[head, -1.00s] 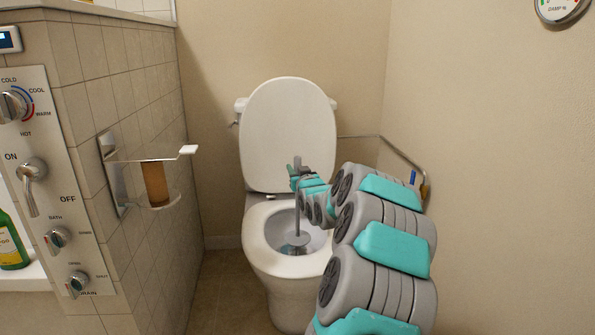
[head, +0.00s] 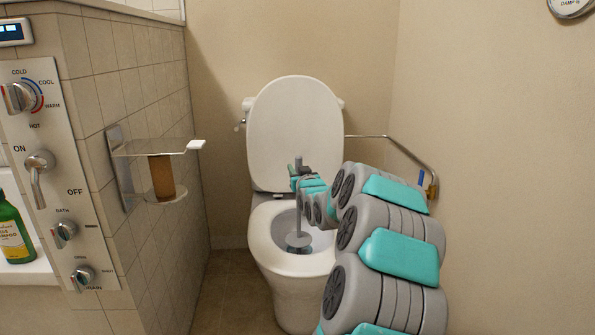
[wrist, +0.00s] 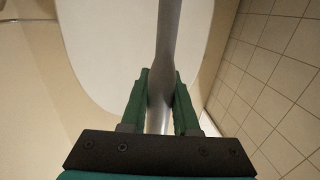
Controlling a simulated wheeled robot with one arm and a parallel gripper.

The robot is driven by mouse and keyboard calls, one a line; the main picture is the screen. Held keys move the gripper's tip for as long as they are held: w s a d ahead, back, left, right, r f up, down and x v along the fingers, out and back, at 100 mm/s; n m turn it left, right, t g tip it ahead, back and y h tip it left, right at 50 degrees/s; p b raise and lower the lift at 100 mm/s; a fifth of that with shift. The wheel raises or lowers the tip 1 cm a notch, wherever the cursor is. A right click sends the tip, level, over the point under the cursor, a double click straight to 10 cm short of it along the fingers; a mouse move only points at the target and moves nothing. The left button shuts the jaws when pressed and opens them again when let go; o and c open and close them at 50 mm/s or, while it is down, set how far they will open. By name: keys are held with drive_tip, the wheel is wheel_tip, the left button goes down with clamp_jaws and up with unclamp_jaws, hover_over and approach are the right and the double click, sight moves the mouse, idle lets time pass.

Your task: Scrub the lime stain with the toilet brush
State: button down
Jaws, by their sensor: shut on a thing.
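My gripper (wrist: 160,100) is shut on the grey handle of the toilet brush (wrist: 168,40) in the wrist view. In the head view the brush (head: 299,215) stands upright, with its wide lower end down inside the bowl of the white toilet (head: 262,240). My gripper (head: 300,172) shows small in the head view, near the top of the handle and in front of the raised lid (head: 296,125). The lime stain cannot be made out; the brush and the bowl's rim may hide it.
A tiled wall on the left carries a holder (head: 150,147) with a brown roll, and a control panel (head: 55,180). A green bottle (head: 12,230) stands at far left. A metal rail (head: 400,150) runs along the right wall. Floor (head: 225,290) shows left of the toilet.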

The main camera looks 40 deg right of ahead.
drive_tip(key=shift+s+f, duration=0.1)
drive_tip(key=shift+f, duration=0.15)
drive_tip(key=shift+s+d+r, duration=0.1)
drive_tip(key=shift+s+d, duration=0.05)
drive_tip(key=shift+s, duration=0.3)
drive_tip(key=shift+s+d+r, duration=0.1)
drive_tip(key=shift+s, duration=0.35)
